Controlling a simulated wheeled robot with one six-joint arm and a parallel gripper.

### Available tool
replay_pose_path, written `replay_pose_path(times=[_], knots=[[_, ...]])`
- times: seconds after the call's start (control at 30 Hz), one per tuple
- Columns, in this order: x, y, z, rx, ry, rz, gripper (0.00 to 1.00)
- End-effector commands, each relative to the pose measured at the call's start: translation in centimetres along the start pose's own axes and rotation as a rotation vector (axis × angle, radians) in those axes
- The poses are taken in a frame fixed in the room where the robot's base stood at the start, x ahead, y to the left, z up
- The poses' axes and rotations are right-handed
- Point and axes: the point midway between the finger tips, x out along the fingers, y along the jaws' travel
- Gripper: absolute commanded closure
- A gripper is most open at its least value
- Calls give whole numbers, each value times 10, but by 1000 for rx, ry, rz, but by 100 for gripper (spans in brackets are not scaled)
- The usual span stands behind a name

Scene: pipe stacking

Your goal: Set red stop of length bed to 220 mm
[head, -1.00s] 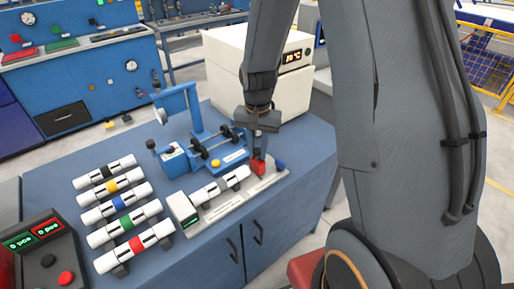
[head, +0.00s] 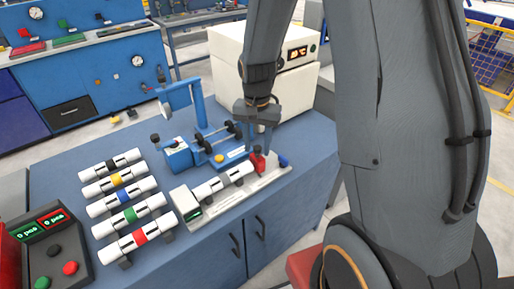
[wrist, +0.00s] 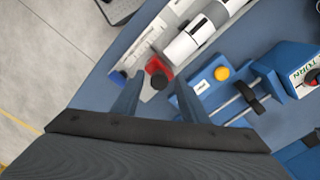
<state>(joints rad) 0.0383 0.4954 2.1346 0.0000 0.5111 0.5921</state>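The length bed (head: 225,207) is a pale rail along the front of the blue bench, with a pipe with a grey band (head: 224,181) lying on it. Its red stop (head: 258,163) stands beyond the pipe's right end. In the wrist view the red stop (wrist: 154,66) carries a black knob, and a scale (wrist: 117,75) runs beside it. The scale's numbers are too small to read. My gripper (head: 260,147) is above the stop, fingers pointing down. In the wrist view my gripper (wrist: 158,82) is open, with the stop showing between its fingertips; contact cannot be told.
A blue fixture with rollers and a yellow button (head: 218,158) stands close behind the bed. A white oven (head: 230,45) is behind it. Several banded pipes (head: 125,205) lie on supports at left. A control box (head: 50,245) is at the front left.

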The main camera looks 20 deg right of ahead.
Motion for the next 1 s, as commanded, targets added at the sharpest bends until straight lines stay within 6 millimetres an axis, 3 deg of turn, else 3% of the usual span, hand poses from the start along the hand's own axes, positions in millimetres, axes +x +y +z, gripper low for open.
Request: replay_pose_path(times=[0.4,0.87,1.0], knots=[[-57,-1,-1,0,3,-2,60],[-66,0,0,-1,1,-1,60],[-68,7,15,-70,12,-8,60]])
